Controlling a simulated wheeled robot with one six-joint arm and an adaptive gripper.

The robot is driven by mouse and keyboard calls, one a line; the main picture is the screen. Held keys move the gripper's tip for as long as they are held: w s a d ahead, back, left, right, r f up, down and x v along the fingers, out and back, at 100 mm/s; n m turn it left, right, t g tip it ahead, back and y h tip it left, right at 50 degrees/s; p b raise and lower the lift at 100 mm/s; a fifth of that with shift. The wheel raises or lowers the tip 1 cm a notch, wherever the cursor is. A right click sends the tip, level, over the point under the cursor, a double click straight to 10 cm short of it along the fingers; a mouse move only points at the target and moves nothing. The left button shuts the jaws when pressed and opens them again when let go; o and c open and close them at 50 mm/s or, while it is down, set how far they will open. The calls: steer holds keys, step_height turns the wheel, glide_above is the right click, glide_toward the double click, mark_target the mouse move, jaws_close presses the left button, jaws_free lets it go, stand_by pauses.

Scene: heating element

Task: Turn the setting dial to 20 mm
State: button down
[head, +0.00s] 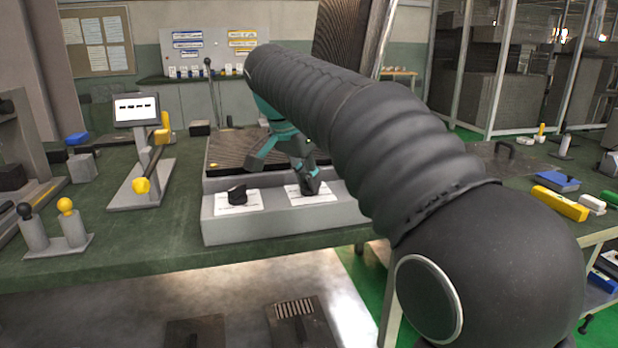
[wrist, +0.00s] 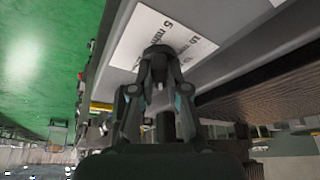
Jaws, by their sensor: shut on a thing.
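A grey unit (head: 270,228) with a dark ribbed top stands on the green bench. Two black dials sit on white plates on its sloped front. The left dial (head: 237,194) is free. My gripper (head: 309,178) is at the right dial (head: 311,187), with its fingers shut on it. In the wrist view, my gripper (wrist: 159,72) closes around the black dial (wrist: 159,50) over its white plate (wrist: 150,28). The plate shows a "5" with small letters and another partly hidden number. The dial's pointer and the rest of its scale are hidden, so its setting cannot be read.
To the left are a stand with a small screen (head: 136,108) and a base with two ball-topped posts (head: 66,207). To the right lie a yellow block (head: 560,203) and a blue item (head: 557,181). My arm covers much of the bench's middle right.

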steer(key=shift+m, duration=0.4)
steer(key=c, duration=1.2)
jaws_free()
steer(key=shift+o, duration=0.2)
steer(key=v, duration=1.2)
steer(key=shift+w, duration=0.25)
steer(key=shift+a, duration=0.1)
